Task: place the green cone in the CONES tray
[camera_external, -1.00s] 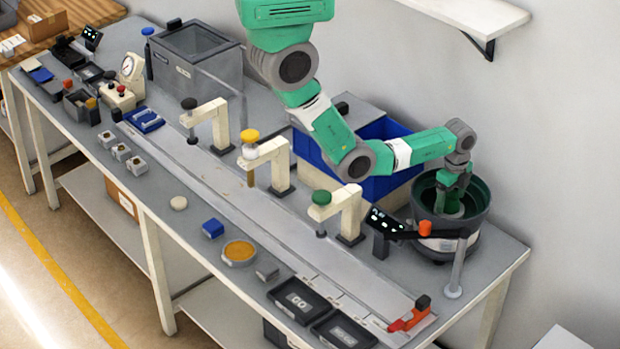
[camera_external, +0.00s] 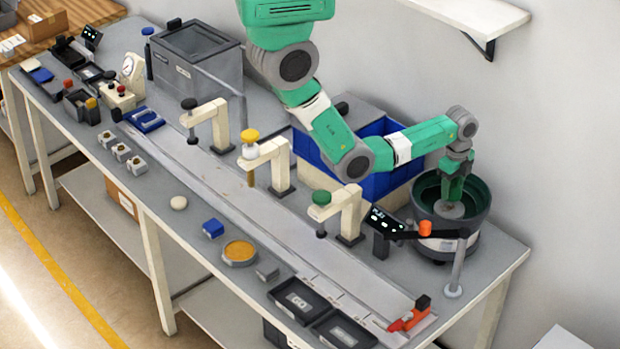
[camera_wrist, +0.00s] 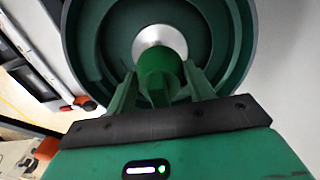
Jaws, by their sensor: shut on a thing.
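My gripper (camera_wrist: 160,88) is shut on the green cone (camera_wrist: 157,70), which sits between its two fingers in the wrist view. The gripper is over the dark green feeder bowl (camera_wrist: 88,45), with the bowl's silver hub (camera_wrist: 160,40) just beyond the cone. In the external view my gripper (camera_external: 451,200) points down inside the feeder bowl (camera_external: 480,212) at the right end of the bench; the cone cannot be made out there. Two black trays (camera_external: 324,304) lie at the bench's front edge; one seems labelled GO, and no label reading CONES is legible.
A post with an orange knob (camera_external: 425,228) and a small display (camera_external: 386,220) stand before the bowl. Cream clamp-like stands (camera_external: 352,212) line the rail. A blue bin (camera_external: 372,185) is behind. A red-orange block (camera_external: 409,317) sits at the rail's right end.

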